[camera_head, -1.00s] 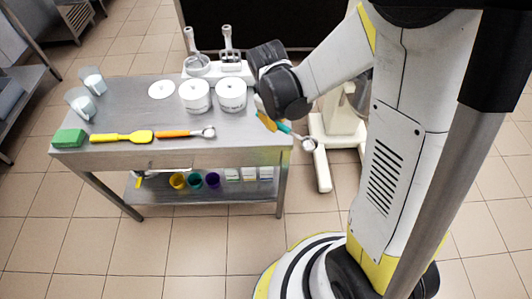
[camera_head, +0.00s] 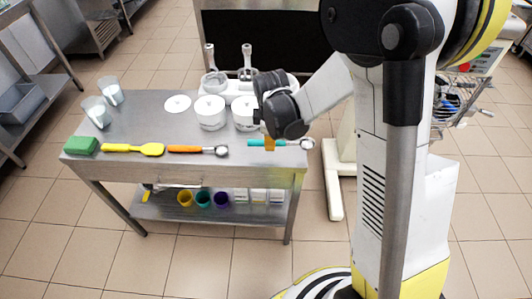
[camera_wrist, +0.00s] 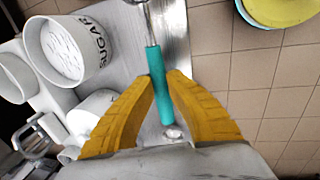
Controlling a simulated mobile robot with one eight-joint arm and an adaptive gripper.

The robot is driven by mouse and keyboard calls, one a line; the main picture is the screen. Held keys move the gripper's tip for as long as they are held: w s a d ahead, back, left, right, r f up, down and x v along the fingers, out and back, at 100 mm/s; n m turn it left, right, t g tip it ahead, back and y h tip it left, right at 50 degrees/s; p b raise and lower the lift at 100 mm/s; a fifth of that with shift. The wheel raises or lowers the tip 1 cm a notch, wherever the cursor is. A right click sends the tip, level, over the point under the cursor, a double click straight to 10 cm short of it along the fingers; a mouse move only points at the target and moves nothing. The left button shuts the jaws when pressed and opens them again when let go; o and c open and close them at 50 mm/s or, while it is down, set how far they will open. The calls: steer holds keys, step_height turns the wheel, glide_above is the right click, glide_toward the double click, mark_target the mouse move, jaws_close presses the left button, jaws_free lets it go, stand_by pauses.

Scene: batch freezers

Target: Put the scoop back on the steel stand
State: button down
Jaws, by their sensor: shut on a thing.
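The scoop in my grip has a teal handle (camera_head: 262,143) and a metal bowl (camera_head: 307,143). My gripper (camera_head: 270,145) is shut on the handle, which also shows in the wrist view (camera_wrist: 158,75) between the yellow-orange fingers (camera_wrist: 165,82). The scoop is roughly level at the right end of the steel stand (camera_head: 130,128), with the handle over its top and the bowl beyond its right edge. I cannot tell whether it touches the top. An orange-handled scoop (camera_head: 187,149) lies on the stand to the left of my gripper.
A yellow spatula (camera_head: 135,149) and a green sponge (camera_head: 81,145) lie along the front edge. White tubs (camera_head: 210,114), one marked SUGAR (camera_wrist: 68,52), stand behind. Cups (camera_head: 203,200) sit on the lower shelf. Floor is open in front.

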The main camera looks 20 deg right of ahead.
mark_target(265, 154)
steer(key=shift+w+a+f, duration=0.55)
steer(key=shift+w+f, duration=0.05)
steer(key=shift+w, duration=0.1)
steer(key=shift+f+b, duration=1.1)
steer(key=shift+f, duration=0.85)
steer(key=shift+f, duration=0.15)
steer(key=c, duration=1.5)
jaws_free()
steer(key=shift+c, duration=0.2)
steer(key=shift+o, duration=0.2)
